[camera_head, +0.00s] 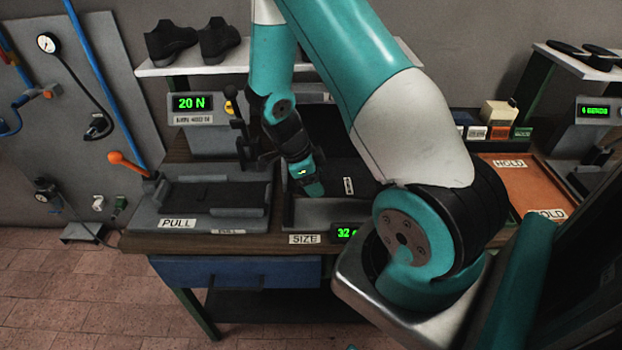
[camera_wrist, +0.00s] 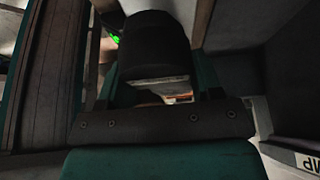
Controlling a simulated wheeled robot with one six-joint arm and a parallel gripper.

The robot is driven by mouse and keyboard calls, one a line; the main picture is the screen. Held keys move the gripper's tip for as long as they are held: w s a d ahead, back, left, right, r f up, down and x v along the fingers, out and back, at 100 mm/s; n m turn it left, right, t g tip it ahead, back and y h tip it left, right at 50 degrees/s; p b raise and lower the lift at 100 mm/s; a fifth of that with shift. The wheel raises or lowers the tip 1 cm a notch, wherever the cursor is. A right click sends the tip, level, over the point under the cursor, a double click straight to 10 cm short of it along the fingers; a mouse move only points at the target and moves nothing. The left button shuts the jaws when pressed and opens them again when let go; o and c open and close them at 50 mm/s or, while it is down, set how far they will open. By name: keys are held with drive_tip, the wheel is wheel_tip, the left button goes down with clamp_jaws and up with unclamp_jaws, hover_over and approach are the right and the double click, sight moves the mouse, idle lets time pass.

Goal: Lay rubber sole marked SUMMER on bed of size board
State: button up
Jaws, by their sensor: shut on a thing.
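My gripper (camera_head: 310,185) is shut on a dark sole (camera_wrist: 153,45). It is low over the size board (camera_head: 293,212), which has the SIZE label and a green display at its front edge. In the wrist view the sole's rounded dark end and a pale strip show between the fingers. In the head view a dark piece with a small white tag, seemingly this sole, lies just right of the fingertips. The tag's word is too small to read. I cannot tell whether the sole touches the bed. My arm hides the board's right part.
The PULL fixture (camera_head: 217,195) with an orange-knobbed lever stands left of the size board. A gauge reading 20 N (camera_head: 188,103) is behind it. Dark shoes (camera_head: 170,42) stand on the back shelf. An orange HOLD tray (camera_head: 520,185) lies to the right, with small coloured blocks nearby.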

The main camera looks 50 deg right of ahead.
drive_tip(key=shift+f+b, duration=3.1)
drive_tip(key=shift+f, duration=1.15)
drive_tip(key=shift+a+f, duration=0.1)
drive_tip(key=shift+f, duration=0.05)
drive_tip(key=o, duration=1.3)
drive_tip(key=shift+r+p, duration=2.25)
drive_tip(key=shift+r, duration=1.35)
